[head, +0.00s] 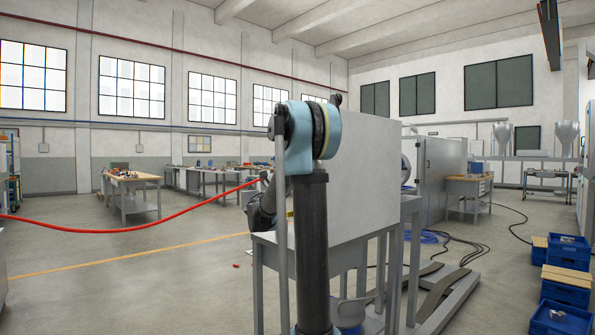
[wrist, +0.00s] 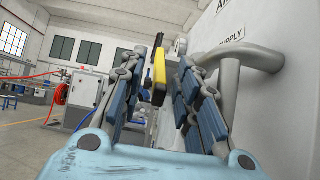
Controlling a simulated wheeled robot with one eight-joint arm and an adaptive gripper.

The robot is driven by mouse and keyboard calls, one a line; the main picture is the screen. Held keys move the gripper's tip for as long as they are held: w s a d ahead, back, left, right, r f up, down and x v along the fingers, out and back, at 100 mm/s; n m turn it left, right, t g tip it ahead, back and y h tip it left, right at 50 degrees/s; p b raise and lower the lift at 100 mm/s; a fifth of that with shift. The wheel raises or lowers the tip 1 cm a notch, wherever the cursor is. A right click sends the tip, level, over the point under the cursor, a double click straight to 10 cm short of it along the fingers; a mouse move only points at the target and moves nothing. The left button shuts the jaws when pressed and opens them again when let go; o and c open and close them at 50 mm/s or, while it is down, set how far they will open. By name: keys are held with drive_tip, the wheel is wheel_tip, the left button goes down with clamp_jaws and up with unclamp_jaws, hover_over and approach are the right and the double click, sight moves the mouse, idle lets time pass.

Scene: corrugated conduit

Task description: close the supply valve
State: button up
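In the wrist view a yellow valve lever (wrist: 159,67) with dark ends stands nearly upright between the two fingers of my gripper (wrist: 162,82). The fingers have dark blue pads and are apart, with gaps visible beside the lever, so my gripper is open around it. I cannot tell whether either pad touches it. The valve body is mostly hidden behind the fingers. In the head view my arm and the white panel (head: 372,165) hide the valve.
A grey bent pipe (wrist: 245,62) comes out of the panel close to my right finger. In the head view a red hose (head: 130,229) hangs across the left. Blue crates (head: 568,250) stand at the right, and dark cables (head: 465,248) lie on the floor. The left floor is largely open.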

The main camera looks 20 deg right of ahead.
drive_tip(key=v, duration=1)
drive_tip(key=shift+a+f, duration=0.1)
drive_tip(key=shift+f, duration=0.05)
drive_tip(key=shift+c, duration=0.6)
